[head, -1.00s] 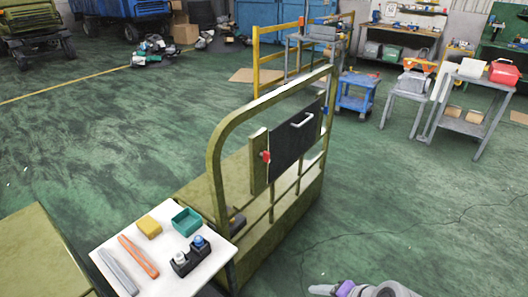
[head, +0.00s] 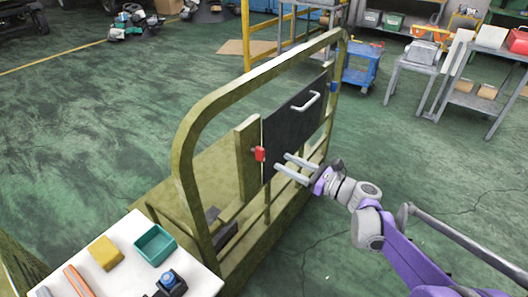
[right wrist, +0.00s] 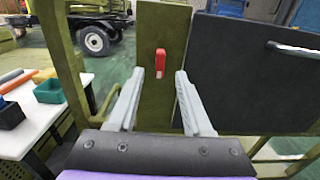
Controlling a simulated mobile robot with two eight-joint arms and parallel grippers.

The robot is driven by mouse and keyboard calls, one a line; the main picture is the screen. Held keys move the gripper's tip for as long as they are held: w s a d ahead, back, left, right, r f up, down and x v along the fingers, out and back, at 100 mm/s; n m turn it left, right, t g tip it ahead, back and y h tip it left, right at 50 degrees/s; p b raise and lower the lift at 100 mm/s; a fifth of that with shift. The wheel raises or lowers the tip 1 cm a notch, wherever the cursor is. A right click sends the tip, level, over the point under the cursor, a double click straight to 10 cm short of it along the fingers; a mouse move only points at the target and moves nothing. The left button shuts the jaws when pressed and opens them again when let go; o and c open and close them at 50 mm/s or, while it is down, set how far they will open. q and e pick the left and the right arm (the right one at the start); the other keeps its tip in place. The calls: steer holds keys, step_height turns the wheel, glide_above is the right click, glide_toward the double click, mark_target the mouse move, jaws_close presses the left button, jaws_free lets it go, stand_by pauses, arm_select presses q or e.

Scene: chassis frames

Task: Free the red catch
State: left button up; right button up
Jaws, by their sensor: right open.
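The red catch (head: 260,154) sits on an olive post (head: 246,165) at the left edge of a dark panel (head: 290,122) with a pale handle (head: 306,101). In the right wrist view the red catch (right wrist: 160,62) stands upright on the post, beyond and between my fingertips. My right gripper (head: 281,164) is open and empty, its fingers pointing at the catch from the right, apart from it. In the right wrist view its fingers (right wrist: 160,75) are spread wide. My left gripper is not in view.
The olive frame (head: 185,170) curves around the panel. A white table (head: 125,235) at the lower left holds a yellow block (head: 106,253), a teal tray (head: 155,244) and tools.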

mark_target(264, 153)
steer(key=x, duration=0.8)
steer(key=shift+w+a+f, duration=0.1)
steer(key=shift+w, duration=0.05)
jaws_close()
